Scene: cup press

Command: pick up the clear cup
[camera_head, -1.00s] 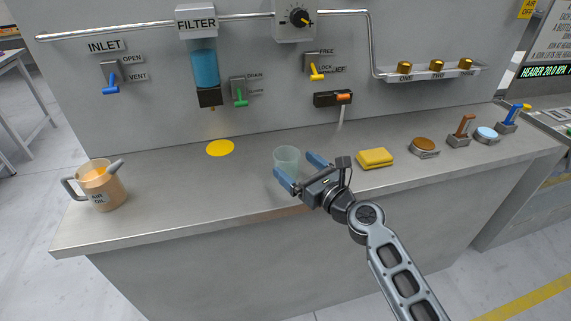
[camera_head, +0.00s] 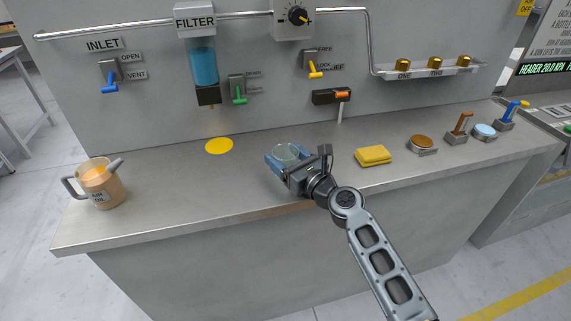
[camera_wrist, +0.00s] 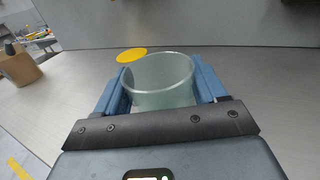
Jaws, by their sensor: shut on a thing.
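The clear cup (camera_head: 286,152) stands upright on the grey counter in the middle of the head view. My gripper (camera_head: 287,160) is shut on the cup, with one blue finger on each side of it. In the wrist view the cup (camera_wrist: 160,82) sits between the two blue fingers of my gripper (camera_wrist: 160,95), its open rim facing up. The cup looks empty. Its lower part is hidden behind my gripper, so I cannot tell whether its base touches the counter.
A yellow disc (camera_head: 219,146) lies on the counter behind and left of the cup. A yellow sponge (camera_head: 373,155) lies to the right. An oil jug (camera_head: 103,186) stands at the far left. The blue filter (camera_head: 203,66) hangs on the wall behind.

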